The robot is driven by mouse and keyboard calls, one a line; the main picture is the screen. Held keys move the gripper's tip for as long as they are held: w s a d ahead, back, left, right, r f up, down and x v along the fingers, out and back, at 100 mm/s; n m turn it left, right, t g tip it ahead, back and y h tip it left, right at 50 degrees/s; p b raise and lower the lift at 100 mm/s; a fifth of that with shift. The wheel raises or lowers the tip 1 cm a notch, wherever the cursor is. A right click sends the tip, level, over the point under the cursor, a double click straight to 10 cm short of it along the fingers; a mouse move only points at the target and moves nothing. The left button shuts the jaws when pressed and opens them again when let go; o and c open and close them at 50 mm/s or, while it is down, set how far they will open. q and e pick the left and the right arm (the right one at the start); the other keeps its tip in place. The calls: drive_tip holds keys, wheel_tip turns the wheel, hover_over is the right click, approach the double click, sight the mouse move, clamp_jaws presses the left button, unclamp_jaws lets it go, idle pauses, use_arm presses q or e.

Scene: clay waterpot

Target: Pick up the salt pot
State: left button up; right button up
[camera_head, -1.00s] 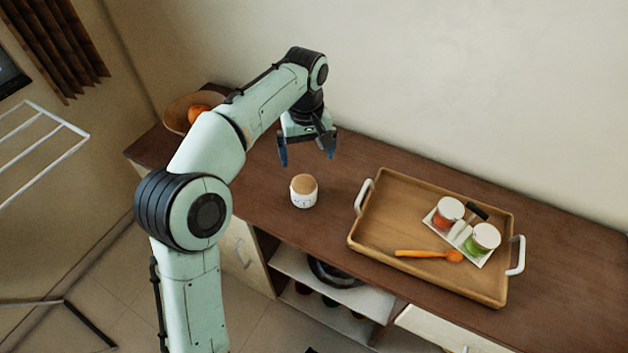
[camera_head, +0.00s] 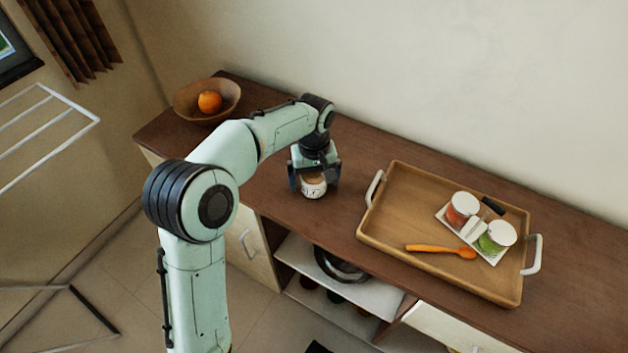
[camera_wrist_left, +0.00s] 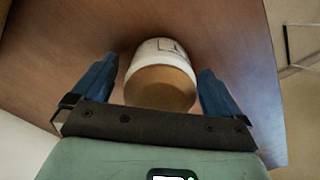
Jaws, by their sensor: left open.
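The salt pot (camera_head: 313,189) is a small white pot with a tan lid and a dark label, upright on the brown counter. In the left wrist view, the pot (camera_wrist_left: 161,76) lies between the two blue fingers, with a gap showing on each side. My left gripper (camera_head: 313,187) is open and lowered over the pot, with one finger at each side. It also shows in the left wrist view (camera_wrist_left: 160,88). The upper part of the pot is partly hidden by the gripper in the head view. My right gripper is not in view.
A wooden tray (camera_head: 385,232) with white handles stands to the right, holding two jars (camera_head: 462,208) and an orange spoon (camera_head: 440,250). A wooden bowl (camera_head: 180,100) with an orange stands at the back left. Open shelves (camera_head: 330,270) lie below the counter.

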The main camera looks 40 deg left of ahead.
use_arm(q)
drive_tip(key=c, duration=1.3)
drive_tip(key=shift+r, duration=0.1)
